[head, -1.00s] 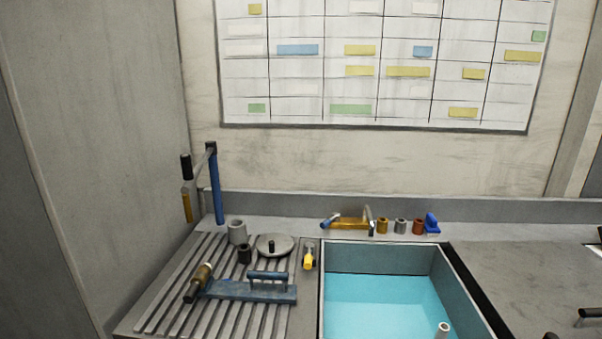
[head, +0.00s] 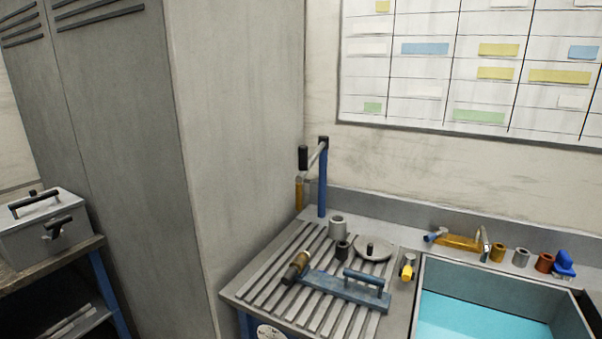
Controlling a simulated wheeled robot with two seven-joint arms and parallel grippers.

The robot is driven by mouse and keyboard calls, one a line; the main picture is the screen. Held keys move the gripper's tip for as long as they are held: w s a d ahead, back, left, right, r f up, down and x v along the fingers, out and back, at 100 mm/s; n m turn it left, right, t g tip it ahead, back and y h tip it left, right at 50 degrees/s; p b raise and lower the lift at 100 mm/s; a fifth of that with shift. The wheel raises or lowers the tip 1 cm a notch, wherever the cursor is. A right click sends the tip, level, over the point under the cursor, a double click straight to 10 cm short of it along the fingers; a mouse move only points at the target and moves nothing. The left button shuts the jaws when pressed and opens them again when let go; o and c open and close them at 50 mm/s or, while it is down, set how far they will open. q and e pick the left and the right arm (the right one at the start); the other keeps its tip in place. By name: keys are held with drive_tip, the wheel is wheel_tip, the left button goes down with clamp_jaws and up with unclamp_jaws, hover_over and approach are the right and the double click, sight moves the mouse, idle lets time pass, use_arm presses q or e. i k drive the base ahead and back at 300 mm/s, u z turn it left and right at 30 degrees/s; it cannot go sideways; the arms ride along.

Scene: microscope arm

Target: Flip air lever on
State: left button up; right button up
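No part is marked as the air lever, and I cannot tell which one it is. A blue upright post (head: 323,185) with a jointed grey arm and a black grip (head: 303,157) stands at the back left corner of the sink counter. A small blue part (head: 564,262) sits on the ledge behind the sink at the right. A yellow tap body (head: 458,242) with a blue-tipped end lies left of it on the same ledge. Neither of my grippers shows in the head view.
A slatted drainboard (head: 262,290) holds a blue-handled tool (head: 345,289), a round lid (head: 373,249) and cups. The blue water basin (head: 480,316) is at the lower right. A grey cabinet (head: 235,130) stands left, and a metal box (head: 45,226) sits on a bench.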

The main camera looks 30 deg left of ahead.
sight(409, 258)
drive_tip(key=k, duration=1.35)
drive_tip(key=u, duration=0.65)
drive_tip(key=i, duration=1.9)
drive_tip(key=z, duration=0.5)
